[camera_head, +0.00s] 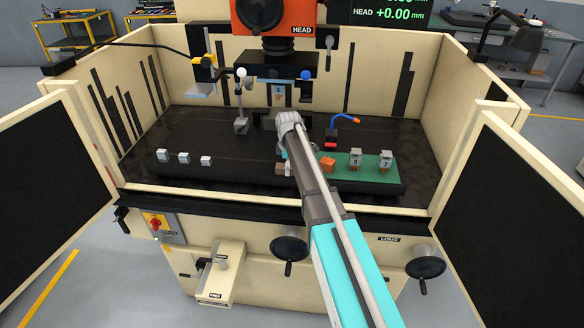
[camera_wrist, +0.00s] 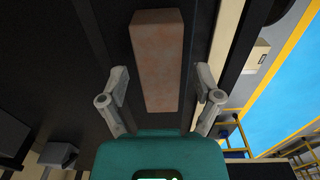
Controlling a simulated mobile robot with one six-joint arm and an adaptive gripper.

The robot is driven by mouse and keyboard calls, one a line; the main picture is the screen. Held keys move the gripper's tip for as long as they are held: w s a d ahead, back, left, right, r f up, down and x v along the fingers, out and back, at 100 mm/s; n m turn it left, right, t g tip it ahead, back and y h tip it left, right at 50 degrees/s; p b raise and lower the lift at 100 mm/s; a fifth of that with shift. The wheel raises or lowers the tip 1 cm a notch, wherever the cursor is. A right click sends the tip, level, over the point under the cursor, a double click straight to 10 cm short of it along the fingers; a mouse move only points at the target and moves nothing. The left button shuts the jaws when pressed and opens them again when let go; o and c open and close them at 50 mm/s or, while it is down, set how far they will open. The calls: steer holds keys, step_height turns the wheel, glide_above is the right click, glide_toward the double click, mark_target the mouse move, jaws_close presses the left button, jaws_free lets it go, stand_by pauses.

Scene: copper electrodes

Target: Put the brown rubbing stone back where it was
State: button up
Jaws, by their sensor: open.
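The brown rubbing stone (camera_wrist: 157,60) shows in the wrist view as a long, mottled brown block on a dark surface. My gripper (camera_wrist: 160,82) is open, with one finger on each side of the stone and a visible gap at both sides. In the head view the stone (camera_head: 282,169) shows in part at the front middle of the machine's dark table, beside the green mat. My arm hides much of my gripper and the area around it there. Whether the stone rests fully on the table is hard to tell.
A green mat (camera_head: 372,174) at the right bears an orange block (camera_head: 328,164) and two electrodes on holders. Several small pale blocks (camera_head: 184,158) stand at the left. The machine head (camera_head: 278,70) hangs behind my arm. Cream side walls and open doors flank the table.

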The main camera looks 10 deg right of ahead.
step_height(320, 180, up, 11)
steer(key=p, duration=1)
steer(key=shift+p, duration=0.3)
steer(key=shift+r, duration=0.1)
steer(key=s+d+m, duration=0.1)
steer(key=s+m, duration=1.3)
steer(key=s, duration=1.4)
steer(key=shift+s, duration=0.4)
steer(key=shift+d, duration=0.15)
